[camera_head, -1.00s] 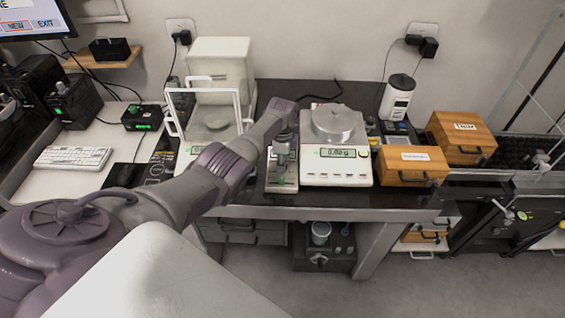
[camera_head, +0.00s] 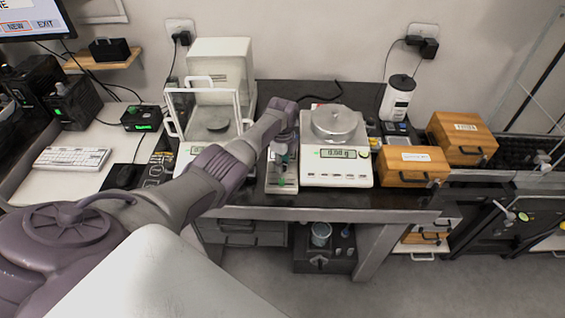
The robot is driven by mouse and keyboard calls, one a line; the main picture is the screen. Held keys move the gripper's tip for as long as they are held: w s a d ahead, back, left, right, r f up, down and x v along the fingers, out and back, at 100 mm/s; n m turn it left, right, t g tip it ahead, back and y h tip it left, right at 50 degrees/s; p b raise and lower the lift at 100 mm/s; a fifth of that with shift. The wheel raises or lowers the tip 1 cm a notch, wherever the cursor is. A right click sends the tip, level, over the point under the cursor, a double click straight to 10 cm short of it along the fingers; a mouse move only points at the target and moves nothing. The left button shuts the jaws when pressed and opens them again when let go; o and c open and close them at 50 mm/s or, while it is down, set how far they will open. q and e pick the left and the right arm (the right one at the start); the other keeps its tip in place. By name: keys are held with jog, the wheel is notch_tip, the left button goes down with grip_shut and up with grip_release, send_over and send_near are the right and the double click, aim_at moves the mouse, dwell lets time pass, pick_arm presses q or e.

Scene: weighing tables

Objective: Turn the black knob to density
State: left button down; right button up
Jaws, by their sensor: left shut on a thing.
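A narrow grey device (camera_head: 281,186) stands near the front edge of the black table, between the glass-doored balance and the open-pan balance. My left arm reaches across from the left, and my left gripper (camera_head: 282,166) points down over this device. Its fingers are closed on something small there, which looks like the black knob. The gripper hides most of the knob, so its pointer and the density mark cannot be read. A green spot shows by the fingertips. My right gripper is not in view.
The open-pan balance (camera_head: 337,171) stands close on the gripper's right, with a metal pan on top. The glass-doored balance (camera_head: 222,72) is behind my arm at left. Two wooden boxes (camera_head: 412,173) (camera_head: 462,131) stand at right. A black unit (camera_head: 323,262) sits below the table.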

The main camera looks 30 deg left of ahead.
pick_arm(q)
jog(key=c, duration=0.8)
grip_release()
jog(key=shift+r, duration=0.1)
notch_tip(320, 180, up, 12)
